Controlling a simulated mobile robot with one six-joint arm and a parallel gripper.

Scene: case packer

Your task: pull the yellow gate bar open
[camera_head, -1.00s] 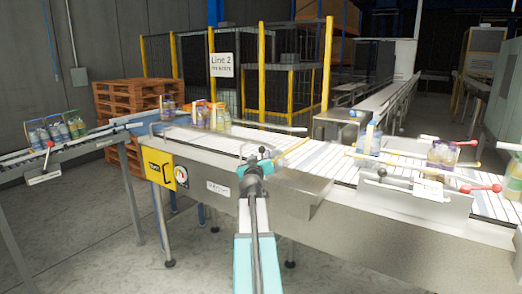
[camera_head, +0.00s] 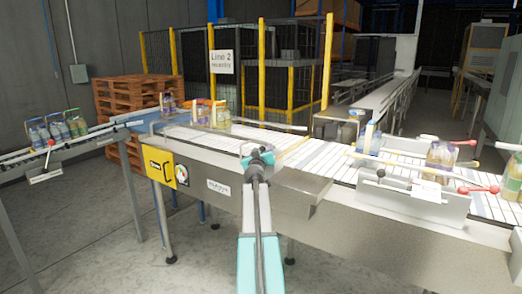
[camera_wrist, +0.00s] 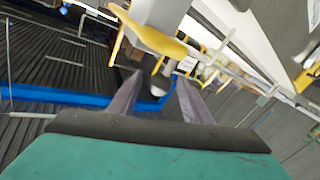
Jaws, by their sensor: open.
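In the wrist view my gripper (camera_wrist: 159,80) shows two grey fingers spread apart. A yellow bar-like piece (camera_wrist: 150,37) shows just beyond the fingertips there, probably the gate bar. A dark, rounded part sits between the fingertips; I cannot tell whether they touch it. The gripper hides part of the conveyor edge behind it.
The conveyor (camera_head: 325,160) runs from left to right with bottle packs on it, including one (camera_head: 440,155) at the right. Red-knobbed levers (camera_head: 480,189) stick out at the right. A yellow control panel (camera_head: 160,166) is on the near side. A pallet stack (camera_head: 125,95) stands behind left.

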